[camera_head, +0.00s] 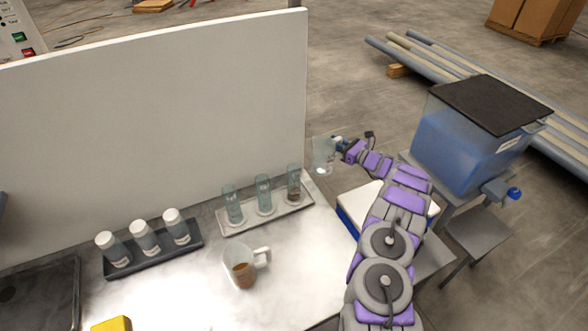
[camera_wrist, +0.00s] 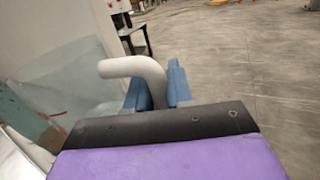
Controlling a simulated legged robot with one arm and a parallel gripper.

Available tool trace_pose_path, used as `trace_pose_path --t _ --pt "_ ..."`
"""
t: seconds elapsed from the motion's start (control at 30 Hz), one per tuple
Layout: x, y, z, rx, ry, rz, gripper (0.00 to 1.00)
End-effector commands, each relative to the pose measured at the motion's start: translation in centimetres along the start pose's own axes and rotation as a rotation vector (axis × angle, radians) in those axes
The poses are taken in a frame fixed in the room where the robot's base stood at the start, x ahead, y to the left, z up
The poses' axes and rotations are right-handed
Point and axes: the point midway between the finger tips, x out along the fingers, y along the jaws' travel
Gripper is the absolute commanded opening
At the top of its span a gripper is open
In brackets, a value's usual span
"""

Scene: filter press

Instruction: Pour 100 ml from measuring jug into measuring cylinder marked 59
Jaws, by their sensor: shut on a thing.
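My gripper (camera_head: 343,145) is shut on the pale handle (camera_wrist: 150,72) of a clear measuring jug (camera_head: 322,155). The jug is held in the air off the right end of the bench, beyond the white panel's edge. In the wrist view the handle sits between my blue fingers (camera_wrist: 158,88), with the clear jug wall (camera_wrist: 62,85) to the left. Three clear measuring cylinders stand in a pale tray (camera_head: 242,228): left (camera_head: 232,204), middle (camera_head: 264,194) and right (camera_head: 294,184). The right one shows brown contents low down. I cannot read which is marked 59.
A second jug (camera_head: 243,267) with brown contents stands on the bench front. Three white-capped bottles (camera_head: 146,238) stand in a dark rack (camera_head: 155,254) at left. The white panel (camera_head: 160,115) rises behind. A blue tank (camera_head: 462,145) stands at right.

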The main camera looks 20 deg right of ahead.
Motion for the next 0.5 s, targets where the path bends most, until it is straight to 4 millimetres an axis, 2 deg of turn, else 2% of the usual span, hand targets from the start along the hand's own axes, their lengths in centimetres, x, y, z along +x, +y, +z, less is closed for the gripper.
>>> trace_pose_path --t 0.13,0.5 --pt "0.25 0.53 -0.91 0.001 -0.001 0.03 0.0" --pt "0.33 0.73 -1.01 -0.001 -0.001 0.04 0.0"
